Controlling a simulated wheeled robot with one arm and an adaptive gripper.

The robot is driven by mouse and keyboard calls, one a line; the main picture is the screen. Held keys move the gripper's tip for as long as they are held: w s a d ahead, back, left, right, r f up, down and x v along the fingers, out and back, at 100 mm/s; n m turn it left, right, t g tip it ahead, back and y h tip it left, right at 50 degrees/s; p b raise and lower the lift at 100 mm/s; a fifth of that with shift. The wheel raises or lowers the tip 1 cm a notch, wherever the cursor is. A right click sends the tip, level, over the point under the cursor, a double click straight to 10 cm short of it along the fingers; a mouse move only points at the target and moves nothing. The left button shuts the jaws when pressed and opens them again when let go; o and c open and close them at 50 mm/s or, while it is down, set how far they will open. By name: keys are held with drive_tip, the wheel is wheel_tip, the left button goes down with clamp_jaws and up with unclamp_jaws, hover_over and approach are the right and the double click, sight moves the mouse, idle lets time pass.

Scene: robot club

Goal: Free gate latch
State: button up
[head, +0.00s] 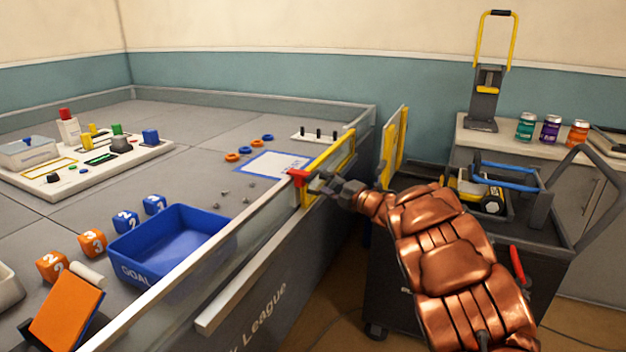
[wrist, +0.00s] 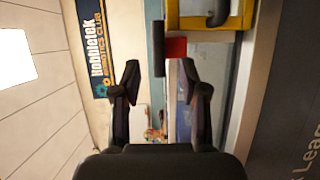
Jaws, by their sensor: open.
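The gate (head: 347,150) is a yellow-framed panel in the near wall of the grey arena. A red latch piece (head: 298,174) sits at the gate's left end, on top of the wall. In the wrist view the red piece (wrist: 176,47) lies just ahead of the fingertips, within the gap and toward the right finger, beside a dark upright bar. The yellow frame (wrist: 238,20) shows at upper right. My gripper (head: 316,182) is open and empty, its fingers spread in the wrist view (wrist: 160,70). In the head view it is close to the latch; contact cannot be told.
A blue goal bin (head: 172,245), numbered cubes (head: 93,241) and a control board (head: 85,160) stand inside the arena. A second yellow-framed panel (head: 394,147) stands right of the gate. A dark cart (head: 400,285) carrying a small yellow vehicle is beneath and beside my arm.

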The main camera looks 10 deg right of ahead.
sight(313, 174)
drive_tip(key=x, duration=0.5)
drive_tip(key=shift+w+a+b, duration=0.15)
drive_tip(key=shift+w+b, duration=0.15)
drive_tip(key=shift+b, duration=0.1)
drive_tip(key=shift+w+a, duration=0.2)
drive_tip(key=shift+w, duration=0.1)
clamp_jaws()
